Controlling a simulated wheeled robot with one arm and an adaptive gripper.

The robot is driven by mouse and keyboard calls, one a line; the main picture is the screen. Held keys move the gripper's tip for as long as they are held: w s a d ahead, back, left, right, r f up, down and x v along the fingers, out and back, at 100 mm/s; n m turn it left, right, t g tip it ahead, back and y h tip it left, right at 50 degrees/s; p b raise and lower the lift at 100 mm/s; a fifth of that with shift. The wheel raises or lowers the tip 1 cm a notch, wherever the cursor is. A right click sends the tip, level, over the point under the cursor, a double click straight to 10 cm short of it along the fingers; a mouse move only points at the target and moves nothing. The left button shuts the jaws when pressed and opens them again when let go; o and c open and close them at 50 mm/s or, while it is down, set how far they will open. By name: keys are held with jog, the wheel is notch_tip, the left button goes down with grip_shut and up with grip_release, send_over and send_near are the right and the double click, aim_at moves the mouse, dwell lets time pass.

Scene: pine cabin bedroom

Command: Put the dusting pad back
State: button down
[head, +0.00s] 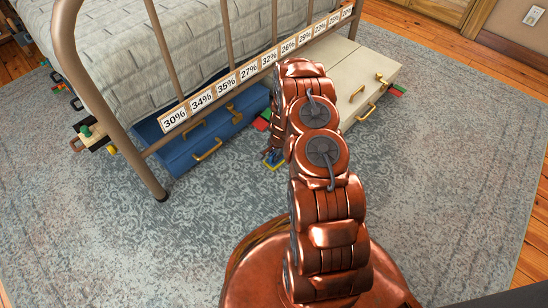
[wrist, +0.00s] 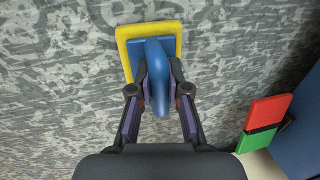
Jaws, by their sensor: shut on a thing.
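The dusting pad (wrist: 150,50) has a flat yellow base and a blue handle. In the wrist view my gripper (wrist: 160,92) is shut on the blue handle, with a finger on each side. In the head view a small part of the pad (head: 276,165) shows left of my arm, low near the rug, in front of the bed. My arm hides most of it and most of my gripper (head: 270,153) there. I cannot tell whether the yellow base touches the rug.
A blue case (head: 205,140) and a cream case (head: 362,85) with brass handles lie under the metal bed frame (head: 150,178). Red (wrist: 268,110) and green (wrist: 257,141) blocks sit beside them. Percentage labels line the rail. The patterned rug (head: 420,190) is clear in front.

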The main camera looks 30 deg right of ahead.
jog(key=c, duration=1.1)
grip_release()
jog(key=shift+c, duration=0.2)
